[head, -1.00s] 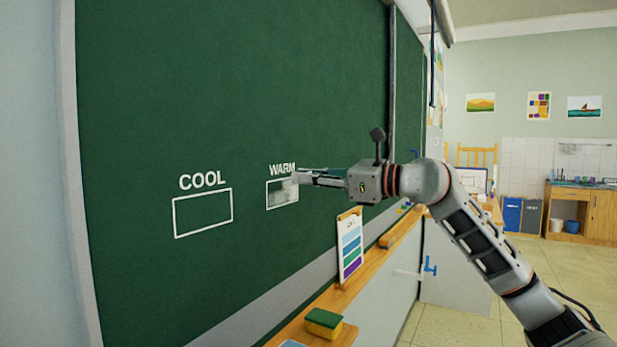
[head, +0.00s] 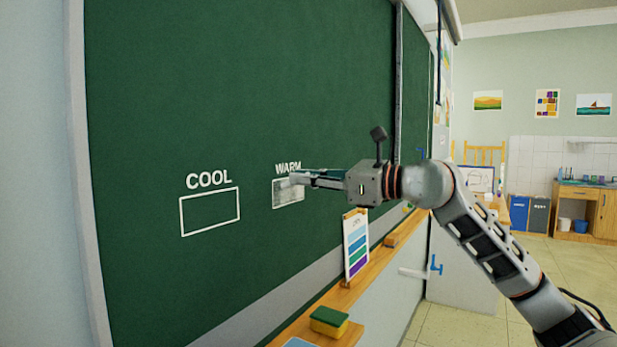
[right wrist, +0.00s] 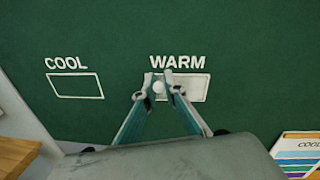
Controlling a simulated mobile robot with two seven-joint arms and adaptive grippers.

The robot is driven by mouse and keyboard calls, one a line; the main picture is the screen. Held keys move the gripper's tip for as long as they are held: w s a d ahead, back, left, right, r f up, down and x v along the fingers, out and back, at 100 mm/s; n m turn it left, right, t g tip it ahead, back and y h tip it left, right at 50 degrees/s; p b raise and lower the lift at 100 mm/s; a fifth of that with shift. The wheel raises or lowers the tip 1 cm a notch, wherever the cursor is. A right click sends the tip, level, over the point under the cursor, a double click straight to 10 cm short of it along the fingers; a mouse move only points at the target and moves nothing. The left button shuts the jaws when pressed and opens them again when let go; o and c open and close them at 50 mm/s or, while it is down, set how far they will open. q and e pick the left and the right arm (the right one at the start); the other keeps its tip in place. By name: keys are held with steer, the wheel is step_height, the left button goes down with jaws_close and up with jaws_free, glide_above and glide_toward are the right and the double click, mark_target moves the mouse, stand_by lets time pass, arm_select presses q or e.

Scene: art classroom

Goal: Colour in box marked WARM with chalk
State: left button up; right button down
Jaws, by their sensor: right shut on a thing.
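The box marked WARM (head: 286,196) is a white outline on the green chalkboard, with pale grey chalk over most of its inside. It also shows in the right wrist view (right wrist: 197,88), partly hidden by my fingers. My right gripper (head: 297,180) is at the box's upper right part in the head view. In the right wrist view it is shut on a white piece of chalk (right wrist: 159,87) between its fingertips, in front of the box's left part. Whether the chalk touches the board is hard to tell. My left gripper is not in view.
The empty box marked COOL (head: 210,212) is left of WARM. A card with coloured bars (head: 356,245) stands on the wooden ledge (head: 345,296) below. A green and yellow sponge (head: 329,320) lies nearer on that ledge. The board around the boxes is clear.

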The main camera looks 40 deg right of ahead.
steer(key=shift+a, duration=0.2)
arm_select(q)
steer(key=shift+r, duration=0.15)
arm_select(e)
steer(key=shift+s+a, duration=0.3)
steer(key=shift+a, duration=0.25)
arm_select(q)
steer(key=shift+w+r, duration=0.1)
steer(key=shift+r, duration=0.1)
arm_select(e)
steer(key=shift+s+a, duration=0.3)
steer(key=shift+a, duration=0.45)
arm_select(q)
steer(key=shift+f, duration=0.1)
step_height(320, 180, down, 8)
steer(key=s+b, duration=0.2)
steer(key=b, duration=0.4)
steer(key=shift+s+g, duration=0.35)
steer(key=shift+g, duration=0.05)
arm_select(e)
steer(key=v, duration=0.7)
steer(key=shift+s+a, duration=0.2)
steer(key=shift+a, duration=0.05)
